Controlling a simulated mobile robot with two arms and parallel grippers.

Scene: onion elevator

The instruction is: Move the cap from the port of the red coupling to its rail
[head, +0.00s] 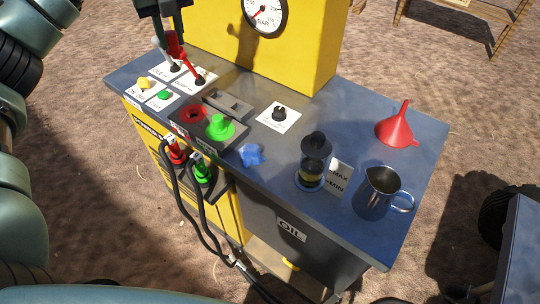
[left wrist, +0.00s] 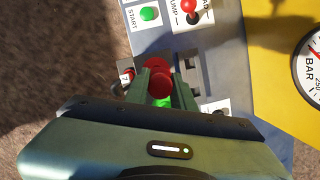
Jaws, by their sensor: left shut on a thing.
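My left gripper (head: 172,24) is high over the left back of the bench, shut on a red cap (head: 175,46). In the left wrist view the cap (left wrist: 160,84) sits between the two fingers. The red coupling's port (head: 192,114) is on the dark block near the front edge, bare with a dark opening, apart from the cap. A green cap (head: 220,127) sits on the port beside it. The grey slotted rail (head: 228,104) lies just behind the two ports. I see nothing in its slot. My right gripper is not in view.
Levers with labels (head: 172,70), a yellow knob (head: 144,84) and a green button (head: 165,94) are at the left. The yellow gauge housing (head: 300,50) rises behind.

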